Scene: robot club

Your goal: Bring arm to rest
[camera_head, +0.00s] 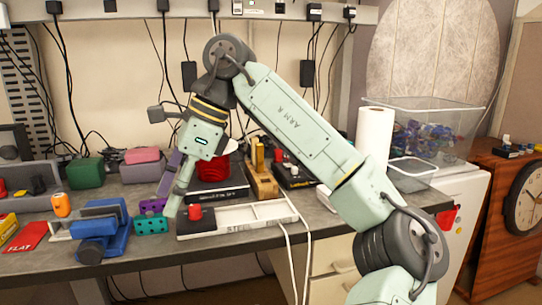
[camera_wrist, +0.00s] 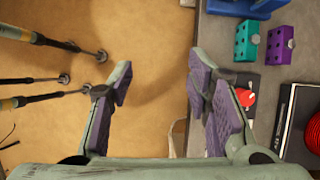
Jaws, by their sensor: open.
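My arm is raised and bent over the workbench (camera_head: 130,262) in the head view. My gripper (camera_head: 172,198) points down near the bench's front edge, beside the teal block (camera_head: 150,225) and the red knob (camera_head: 195,212). In the wrist view my gripper (camera_wrist: 160,73) has its purple-padded fingers spread wide. Nothing is between them but tan floor (camera_wrist: 150,40) far below. The right finger overlaps the bench edge. The teal block (camera_wrist: 246,42), a purple block (camera_wrist: 280,45) and the red knob (camera_wrist: 245,97) lie to its right.
A clear bin (camera_head: 440,122) and white paper roll (camera_head: 373,138) are farther right. Dark stand legs (camera_wrist: 50,42) show above the floor.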

